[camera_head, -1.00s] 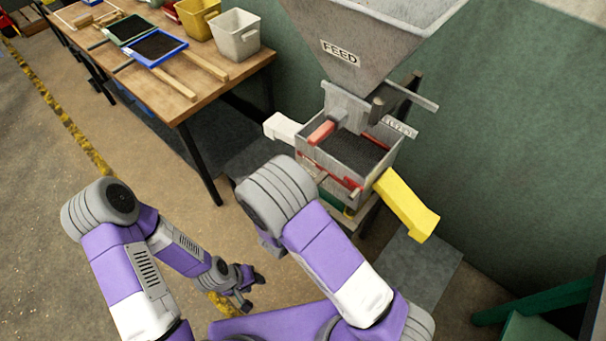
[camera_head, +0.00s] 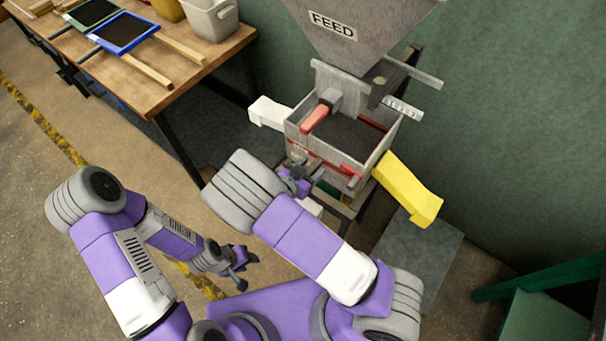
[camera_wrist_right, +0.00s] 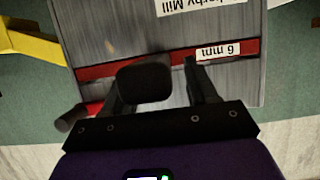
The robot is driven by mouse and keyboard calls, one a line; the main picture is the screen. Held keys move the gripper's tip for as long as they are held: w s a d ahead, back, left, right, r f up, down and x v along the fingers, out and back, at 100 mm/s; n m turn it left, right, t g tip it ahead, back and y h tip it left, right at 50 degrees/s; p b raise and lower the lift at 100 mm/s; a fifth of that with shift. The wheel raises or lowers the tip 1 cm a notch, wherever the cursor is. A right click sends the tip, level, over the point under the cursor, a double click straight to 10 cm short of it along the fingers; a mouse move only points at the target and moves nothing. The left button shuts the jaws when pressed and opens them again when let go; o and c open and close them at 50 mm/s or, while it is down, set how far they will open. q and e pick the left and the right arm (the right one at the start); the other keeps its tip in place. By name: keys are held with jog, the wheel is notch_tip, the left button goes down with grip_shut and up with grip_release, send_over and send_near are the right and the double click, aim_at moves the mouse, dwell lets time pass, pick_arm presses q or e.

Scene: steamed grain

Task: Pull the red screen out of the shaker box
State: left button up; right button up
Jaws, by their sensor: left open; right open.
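My left gripper (camera_head: 243,268) is open and empty, low over the floor.
The hopper (camera_head: 352,28) marked FEED hangs above the box. A yellow chute (camera_head: 408,188) sticks out at the right and a white spout (camera_head: 268,113) at the left. A wooden table (camera_head: 130,70) with trays stands at the left. A green frame (camera_head: 545,280) stands at lower right.

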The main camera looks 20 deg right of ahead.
jog(key=shift+w+d+f, duration=0.25)
jog(key=shift+w+d, duration=0.15)
jog(key=shift+d, duration=0.05)
grip_shut()
dwell(0.5)
